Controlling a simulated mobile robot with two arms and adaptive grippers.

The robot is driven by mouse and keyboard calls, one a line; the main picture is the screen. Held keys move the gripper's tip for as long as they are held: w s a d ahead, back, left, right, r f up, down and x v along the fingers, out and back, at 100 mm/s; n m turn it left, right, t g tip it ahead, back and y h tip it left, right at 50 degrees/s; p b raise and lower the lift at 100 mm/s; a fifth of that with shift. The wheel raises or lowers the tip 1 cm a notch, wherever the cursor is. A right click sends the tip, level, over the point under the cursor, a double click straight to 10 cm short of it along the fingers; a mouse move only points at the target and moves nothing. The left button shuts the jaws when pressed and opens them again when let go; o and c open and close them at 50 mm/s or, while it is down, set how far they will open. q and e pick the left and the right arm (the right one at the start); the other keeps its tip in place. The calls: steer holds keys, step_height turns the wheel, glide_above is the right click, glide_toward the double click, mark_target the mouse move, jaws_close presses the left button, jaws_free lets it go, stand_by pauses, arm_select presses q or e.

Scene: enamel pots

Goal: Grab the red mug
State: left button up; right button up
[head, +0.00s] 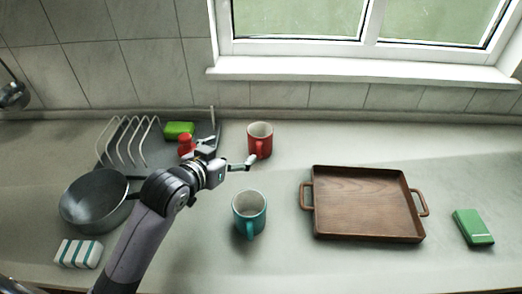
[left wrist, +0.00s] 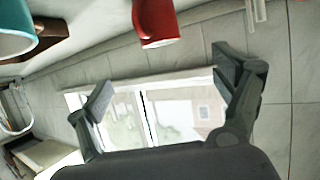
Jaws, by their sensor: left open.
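The red mug (head: 262,132) stands upright at the back of the counter, its handle toward the front. It also shows in the left wrist view (left wrist: 155,22) at the top edge, partly cut off. My left gripper (head: 229,153) is open and empty, just left and in front of the mug. One finger overlaps the mug's handle in the head view; I cannot tell whether it touches. In the left wrist view the open fingers (left wrist: 168,83) are spread below the mug, which is not between them. My right gripper is out of view.
A teal mug (head: 249,212) stands in front of the red one. A wooden tray (head: 306,215) lies to the right, with a green box (head: 473,227) beyond. A grey pan (head: 92,205), a dish rack (head: 128,140) and a green sponge (head: 179,130) are on the left.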

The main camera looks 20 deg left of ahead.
mark_target(254, 140)
arm_select(q)
steer(key=x, duration=1.2)
steer(key=shift+s+f+p, duration=0.2)
steer(key=shift+f+p, duration=0.1)
steer(key=shift+p, duration=0.1)
steer(key=shift+w+f, duration=0.2)
steer(key=shift+w, duration=0.2)
steer(key=shift+p+x, duration=0.4)
steer(key=shift+x, duration=2.2)
steer(key=shift+d+r, duration=0.15)
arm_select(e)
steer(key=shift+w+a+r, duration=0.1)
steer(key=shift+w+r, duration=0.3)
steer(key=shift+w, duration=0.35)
arm_select(q)
steer(key=shift+c, duration=0.4)
steer(key=c, duration=1.4)
steer(key=shift+r, duration=0.1)
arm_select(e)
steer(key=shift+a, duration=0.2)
